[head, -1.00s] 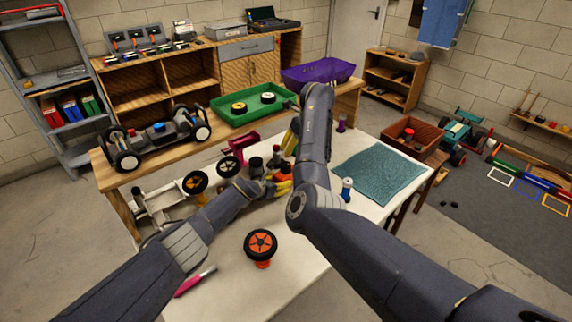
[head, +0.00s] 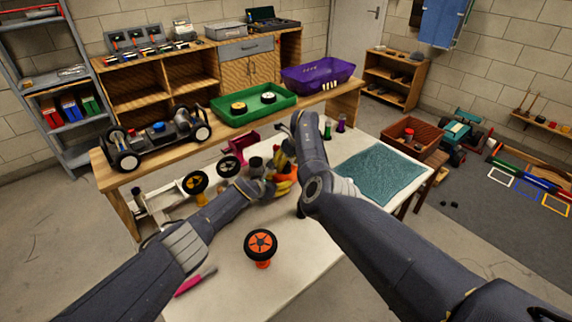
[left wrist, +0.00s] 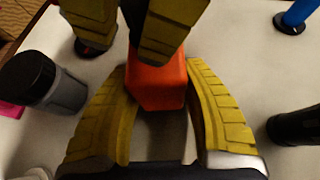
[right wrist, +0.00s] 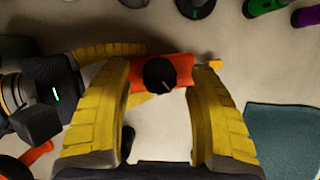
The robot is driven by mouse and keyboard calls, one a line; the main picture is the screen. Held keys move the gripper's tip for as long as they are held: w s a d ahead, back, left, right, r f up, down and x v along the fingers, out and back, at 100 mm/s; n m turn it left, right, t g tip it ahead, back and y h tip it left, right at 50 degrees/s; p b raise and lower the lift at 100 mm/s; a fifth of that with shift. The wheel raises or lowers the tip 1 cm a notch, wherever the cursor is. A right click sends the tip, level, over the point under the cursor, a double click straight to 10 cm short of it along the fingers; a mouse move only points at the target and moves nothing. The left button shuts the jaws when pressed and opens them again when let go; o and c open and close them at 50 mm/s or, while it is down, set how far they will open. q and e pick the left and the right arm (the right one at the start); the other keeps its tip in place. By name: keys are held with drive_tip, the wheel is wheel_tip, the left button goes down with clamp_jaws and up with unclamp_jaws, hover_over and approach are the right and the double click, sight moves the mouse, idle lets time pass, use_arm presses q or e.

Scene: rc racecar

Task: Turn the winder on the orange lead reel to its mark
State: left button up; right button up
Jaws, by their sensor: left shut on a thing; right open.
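The orange lead reel (right wrist: 180,74) lies between the fingers of my left gripper (left wrist: 160,88), which is shut on its orange body (left wrist: 158,80). The winder, a round black knob (right wrist: 160,75) with a pale line, faces the right wrist camera. My right gripper (right wrist: 162,85) is open, with one finger on each side of the knob; I cannot tell whether they touch it. In the head view, the orange reel (head: 283,187) is partly hidden by my arms, and my left gripper (head: 268,186) is beside it. The mark cannot be made out.
A black-and-grey cup (left wrist: 48,82) and a blue cylinder (left wrist: 298,14) stand nearby. An orange-based wheel (head: 261,247) stands at the front of the white table (head: 225,285). A teal mat (head: 385,178) lies right. Green (head: 328,130) and purple (head: 341,125) bottles stand behind.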

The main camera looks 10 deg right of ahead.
drive_tip(key=shift+w+a+f, duration=0.1)
drive_tip(key=shift+f, duration=0.3)
drive_tip(key=shift+c, duration=0.3)
clamp_jaws()
